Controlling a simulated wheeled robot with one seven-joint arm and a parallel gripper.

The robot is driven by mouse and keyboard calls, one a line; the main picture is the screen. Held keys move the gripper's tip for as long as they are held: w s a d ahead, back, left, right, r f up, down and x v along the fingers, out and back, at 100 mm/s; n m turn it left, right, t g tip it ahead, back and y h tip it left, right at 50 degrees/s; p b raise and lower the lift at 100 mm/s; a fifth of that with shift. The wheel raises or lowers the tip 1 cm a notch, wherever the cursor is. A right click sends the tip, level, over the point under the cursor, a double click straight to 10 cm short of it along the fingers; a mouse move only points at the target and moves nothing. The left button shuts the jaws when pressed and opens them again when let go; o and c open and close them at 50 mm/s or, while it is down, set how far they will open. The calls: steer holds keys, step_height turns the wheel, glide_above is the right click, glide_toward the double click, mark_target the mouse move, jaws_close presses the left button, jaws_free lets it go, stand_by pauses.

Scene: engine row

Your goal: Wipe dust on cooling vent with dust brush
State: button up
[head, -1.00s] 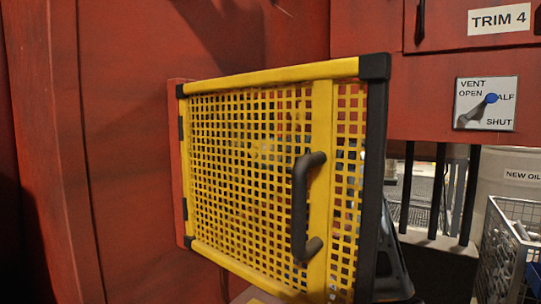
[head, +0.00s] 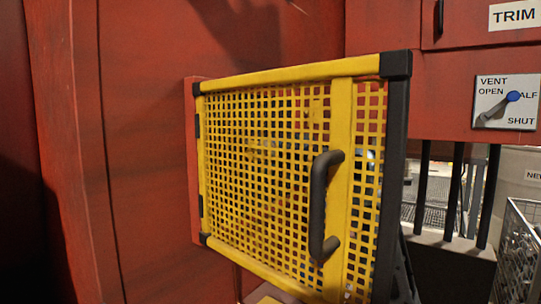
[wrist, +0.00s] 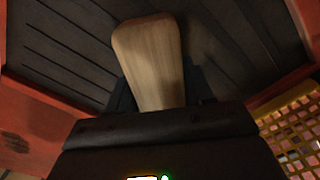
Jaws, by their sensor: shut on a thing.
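The dust brush (wrist: 150,55) shows in the wrist view as a pale wooden block or handle with a rounded end; its bristles are not visible. My gripper (wrist: 157,88) is shut on it, with a black finger on each side. Behind the brush is a dark slatted panel, the cooling vent (wrist: 60,48), in a red frame. The brush lies across the slats in the picture; I cannot tell whether it touches them. A faint paler patch right of the brush may be dust. Neither gripper, brush nor vent can be made out in the head view.
A yellow mesh door (head: 343,95) with a black handle (head: 322,205) stands in the middle of the head view; yellow mesh (wrist: 290,125) also shows at the wrist view's lower right. A vent lever plate (head: 505,102) and a wire basket (head: 520,250) are at the right.

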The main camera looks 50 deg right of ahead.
steer(key=shift+a, duration=1.95)
steer(key=shift+r+p, duration=0.75)
steer(key=shift+r, duration=0.1)
steer(key=shift+d+r+b, duration=0.9)
steer(key=shift+d+b, duration=0.4)
steer(key=shift+d, duration=4.45)
steer(key=a, duration=1.1)
steer(key=shift+w+a+p, duration=0.15)
steer(key=shift+a+p, duration=0.2)
steer(key=shift+f, duration=0.1)
steer(key=shift+s+d, duration=0.1)
steer(key=shift+s, duration=0.6)
steer(key=shift+s+d, duration=0.15)
steer(key=shift+s, duration=2.25)
